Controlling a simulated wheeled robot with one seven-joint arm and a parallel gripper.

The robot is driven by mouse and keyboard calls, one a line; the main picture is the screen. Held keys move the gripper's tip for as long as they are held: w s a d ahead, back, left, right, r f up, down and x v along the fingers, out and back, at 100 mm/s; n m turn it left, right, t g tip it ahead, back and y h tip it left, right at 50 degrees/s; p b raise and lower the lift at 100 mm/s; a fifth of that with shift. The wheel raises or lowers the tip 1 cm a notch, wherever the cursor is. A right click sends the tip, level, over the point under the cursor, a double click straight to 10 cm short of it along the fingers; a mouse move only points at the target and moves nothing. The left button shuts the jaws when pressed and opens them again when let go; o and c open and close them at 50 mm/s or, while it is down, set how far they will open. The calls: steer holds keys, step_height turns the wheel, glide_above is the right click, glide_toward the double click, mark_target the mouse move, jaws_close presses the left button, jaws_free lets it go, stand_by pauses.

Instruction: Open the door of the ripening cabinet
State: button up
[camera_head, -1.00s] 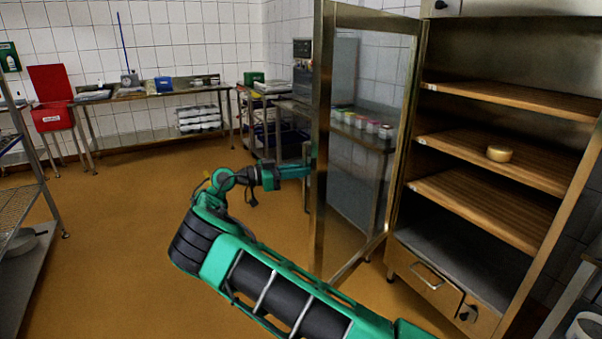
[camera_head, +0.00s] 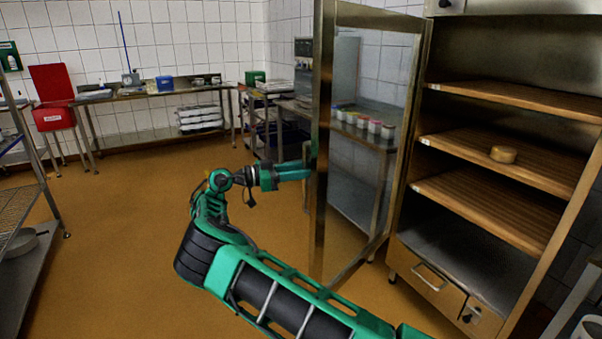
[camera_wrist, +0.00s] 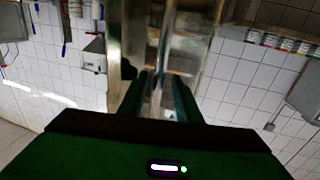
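The ripening cabinet (camera_head: 478,50) stands at the right in the head view. Its glass door (camera_head: 365,150), framed in steel, stands swung wide open, showing the shelves inside. My gripper (camera_head: 312,170) is at the door's free edge, its tips hidden by the frame. In the wrist view, my gripper's two green fingers (camera_wrist: 161,88) are close together, one on each side of a thin upright metal bar, the door handle (camera_wrist: 160,72). They look shut on it; the exact contact is dark and hard to see.
A small round cheese (camera_head: 503,154) lies on a wooden shelf (camera_head: 500,190) in the cabinet. Behind the door is a steel table (camera_head: 350,200) with several small pots. A wire rack (camera_head: 25,215) stands at the left. The orange floor (camera_head: 120,260) between is clear.

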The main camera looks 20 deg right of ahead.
steer(key=shift+a, duration=0.1)
steer(key=a, duration=1)
steer(key=shift+w+a, duration=0.3)
steer(key=shift+a, duration=0.05)
steer(key=shift+f, duration=0.1)
steer(key=shift+c, duration=0.3)
